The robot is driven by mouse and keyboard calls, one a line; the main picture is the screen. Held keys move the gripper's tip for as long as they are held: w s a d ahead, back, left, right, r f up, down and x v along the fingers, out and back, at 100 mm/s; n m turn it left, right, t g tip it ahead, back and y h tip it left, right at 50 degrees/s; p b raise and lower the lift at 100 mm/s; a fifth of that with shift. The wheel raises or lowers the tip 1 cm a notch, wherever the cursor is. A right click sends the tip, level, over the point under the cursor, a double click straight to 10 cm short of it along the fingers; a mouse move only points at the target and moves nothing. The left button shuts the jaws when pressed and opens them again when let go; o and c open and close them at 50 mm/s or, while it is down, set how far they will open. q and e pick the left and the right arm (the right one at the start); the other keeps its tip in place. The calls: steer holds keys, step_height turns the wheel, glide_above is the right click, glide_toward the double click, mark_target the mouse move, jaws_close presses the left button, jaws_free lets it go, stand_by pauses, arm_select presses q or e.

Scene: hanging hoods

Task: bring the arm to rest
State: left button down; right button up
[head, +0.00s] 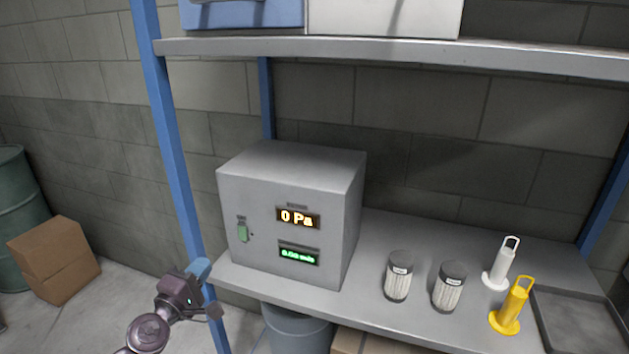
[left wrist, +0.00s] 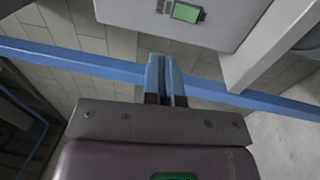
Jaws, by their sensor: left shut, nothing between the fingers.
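My left gripper (head: 200,270) shows low in the head view, in front of the blue rack post and left of the shelf's front corner. Its blue fingers are together and hold nothing. In the left wrist view the closed fingers (left wrist: 165,78) show at the middle, with the blue post behind them. I cannot tell whether they touch the post. My left arm (head: 150,330) comes in from the bottom left. My right gripper shows in neither view.
A grey box (head: 290,165) with lit displays stands on the metal shelf (head: 400,235). Two canisters (head: 398,278) (head: 449,287), a white handled piece (head: 503,262), a yellow one (head: 512,305) and a dark tray (head: 580,325) are to its right. Cardboard boxes (head: 52,260) stand left.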

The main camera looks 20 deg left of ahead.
arm_select(q)
steer(key=s+d+f+m+g+y, duration=0.1)
steer(key=s+d+f+m+g, duration=0.3)
steer(key=s+f+m, duration=0.5)
steer(key=s+d+f+m+g, duration=0.3)
steer(key=s+d+f+m, duration=0.2)
steer(key=s+f+m, duration=0.4)
steer(key=shift+s+d+f+g+y+b, duration=0.3)
steer(key=shift+s+f+g+y+b, duration=0.15)
steer(key=shift+s+f, duration=0.9)
steer(key=shift+w+f, duration=0.15)
steer(key=shift+w, duration=0.05)
